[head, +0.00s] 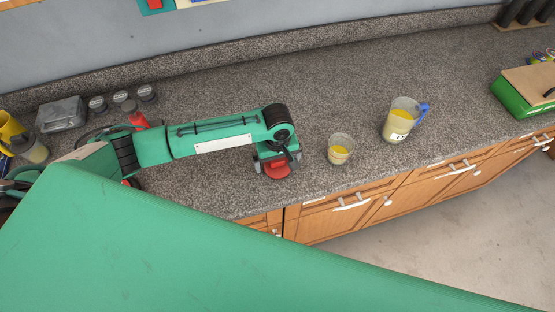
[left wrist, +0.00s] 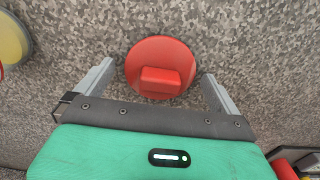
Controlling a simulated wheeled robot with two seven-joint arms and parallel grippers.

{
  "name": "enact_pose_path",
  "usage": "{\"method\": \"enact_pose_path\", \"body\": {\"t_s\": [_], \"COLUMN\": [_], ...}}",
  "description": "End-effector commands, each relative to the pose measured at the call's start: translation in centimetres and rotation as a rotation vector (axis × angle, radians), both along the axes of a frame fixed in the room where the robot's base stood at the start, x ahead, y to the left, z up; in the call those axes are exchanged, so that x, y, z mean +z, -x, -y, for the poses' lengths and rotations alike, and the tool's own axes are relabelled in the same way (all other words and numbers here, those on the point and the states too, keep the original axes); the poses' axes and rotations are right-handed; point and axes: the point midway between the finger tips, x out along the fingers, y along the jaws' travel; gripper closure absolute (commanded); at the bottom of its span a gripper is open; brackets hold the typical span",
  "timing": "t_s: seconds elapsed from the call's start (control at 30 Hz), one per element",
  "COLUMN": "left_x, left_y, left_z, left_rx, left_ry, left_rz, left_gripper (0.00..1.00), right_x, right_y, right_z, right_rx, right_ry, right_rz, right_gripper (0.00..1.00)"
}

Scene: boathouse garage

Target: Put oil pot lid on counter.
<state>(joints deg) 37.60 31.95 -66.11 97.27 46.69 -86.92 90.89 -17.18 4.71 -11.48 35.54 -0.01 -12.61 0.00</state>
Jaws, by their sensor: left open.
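The oil pot lid is a red round disc with a raised block handle. It lies on the speckled grey counter (head: 320,95) near its front edge. In the left wrist view the lid (left wrist: 160,67) sits between and just beyond the two finger tips of my left gripper (left wrist: 157,75), which is open. In the head view the lid (head: 277,171) shows under my left gripper (head: 277,160), partly hidden by it. No grip on the lid shows. A clear cup with yellow liquid (head: 340,149) stands just right of the lid. My right gripper is not in view.
A clear jug with yellow liquid and a blue handle (head: 401,119) stands further right. A green box with a wooden top (head: 524,92) is at the far right. Small jars (head: 147,93) and a grey metal box (head: 61,114) stand at the left. The counter's middle back is clear.

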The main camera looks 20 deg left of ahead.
Motion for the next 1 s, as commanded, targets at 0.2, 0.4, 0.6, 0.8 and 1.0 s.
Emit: {"method": "enact_pose_path", "body": {"t_s": [0.2, 0.4, 0.6, 0.8, 1.0], "left_x": [1.3, 5.3, 9.9, 12.8, 13.8], "left_y": [-0.1, -0.1, -0.1, 0.0, 0.0], "left_z": [0.0, 0.0, 0.0, 0.0, 0.0], "left_rx": [0.000, -0.001, 0.000, -0.001, 0.000], "left_ry": [0.002, 0.003, 0.003, 0.002, 0.000], "left_rz": [0.003, 0.004, 0.004, 0.001, 0.000], "left_gripper": [0.00, 0.00, 0.00, 0.00, 0.00], "right_x": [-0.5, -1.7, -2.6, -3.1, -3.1], "right_y": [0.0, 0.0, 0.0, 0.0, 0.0], "right_z": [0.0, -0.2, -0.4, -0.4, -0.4], "right_rx": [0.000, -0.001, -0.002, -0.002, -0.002], "right_ry": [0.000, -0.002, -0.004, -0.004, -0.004], "right_rz": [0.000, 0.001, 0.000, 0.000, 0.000], "right_gripper": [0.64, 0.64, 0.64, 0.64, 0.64]}}
